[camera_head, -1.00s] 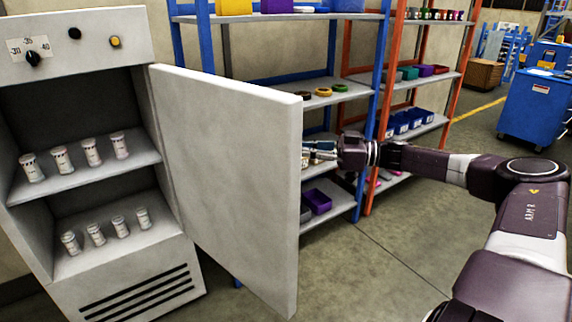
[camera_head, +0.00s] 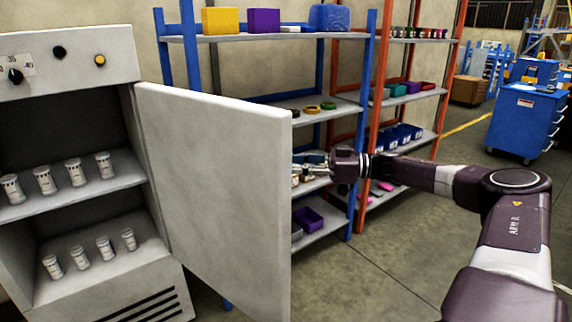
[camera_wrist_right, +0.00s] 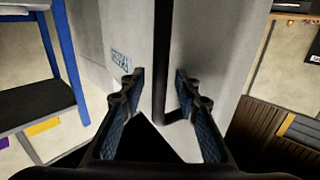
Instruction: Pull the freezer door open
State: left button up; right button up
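The white freezer (camera_head: 60,100) stands at the left in the head view, with vials on its two shelves. Its door (camera_head: 215,190) stands wide open, swung out to the right. My right gripper (camera_head: 312,166) is beyond the door's free edge, on the outer face, and its fingertips are partly hidden. In the right wrist view, the dark upright handle (camera_wrist_right: 162,60) runs between the two fingers of my right gripper (camera_wrist_right: 160,85). The fingers are apart, with a gap visible on each side of the handle. My left gripper is not in view.
A blue-post shelf rack (camera_head: 365,120) with boxes and rings stands behind the door, and an orange-post rack (camera_head: 450,95) is beside it. A blue cart (camera_head: 522,120) stands far right. The floor (camera_head: 390,260) right of the door is clear.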

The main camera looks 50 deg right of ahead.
jog(key=shift+w+a, duration=0.1)
jog(key=v, duration=1.2)
dwell(0.6)
